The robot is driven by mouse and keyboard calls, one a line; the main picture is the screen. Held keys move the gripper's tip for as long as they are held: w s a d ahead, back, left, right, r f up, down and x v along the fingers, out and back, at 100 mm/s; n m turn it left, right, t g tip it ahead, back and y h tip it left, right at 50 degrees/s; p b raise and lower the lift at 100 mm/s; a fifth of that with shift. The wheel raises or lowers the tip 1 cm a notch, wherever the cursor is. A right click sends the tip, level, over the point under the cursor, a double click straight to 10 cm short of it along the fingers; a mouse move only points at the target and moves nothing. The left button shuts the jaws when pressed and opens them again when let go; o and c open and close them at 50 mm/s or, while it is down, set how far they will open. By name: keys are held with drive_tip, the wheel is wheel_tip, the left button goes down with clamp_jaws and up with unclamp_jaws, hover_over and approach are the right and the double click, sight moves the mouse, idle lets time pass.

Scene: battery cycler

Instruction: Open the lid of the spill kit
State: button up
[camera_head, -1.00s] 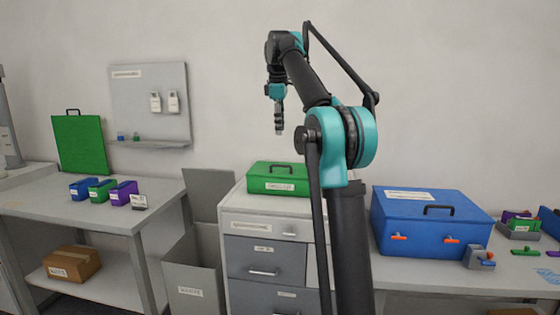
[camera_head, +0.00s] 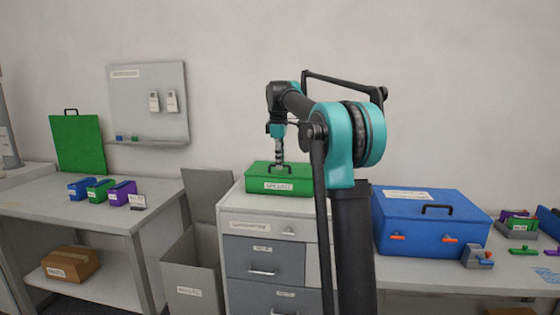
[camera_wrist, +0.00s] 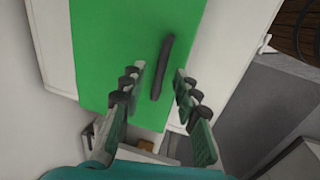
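The spill kit, a green box (camera_head: 300,186) with a white label on its front, sits on top of the drawer cabinet. Its lid looks shut. In the wrist view the green lid (camera_wrist: 98,50) fills the upper middle, with a dark bar handle (camera_wrist: 163,65) on it. My gripper (camera_head: 279,163) points down over the box at the handle. In the wrist view my gripper (camera_wrist: 158,78) is open, one finger on each side of the handle. I cannot tell whether the fingertips touch the lid.
A grey open bin (camera_head: 192,279) stands left of the cabinet (camera_head: 262,246). A big blue case (camera_head: 425,226) with a black handle stands on the bench to the right. The left table (camera_head: 66,207) holds small coloured boxes and an upright green panel (camera_head: 79,146).

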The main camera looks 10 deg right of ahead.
drive_tip(key=shift+c, duration=0.6)
clamp_jaws()
drive_tip(key=shift+r, duration=0.1)
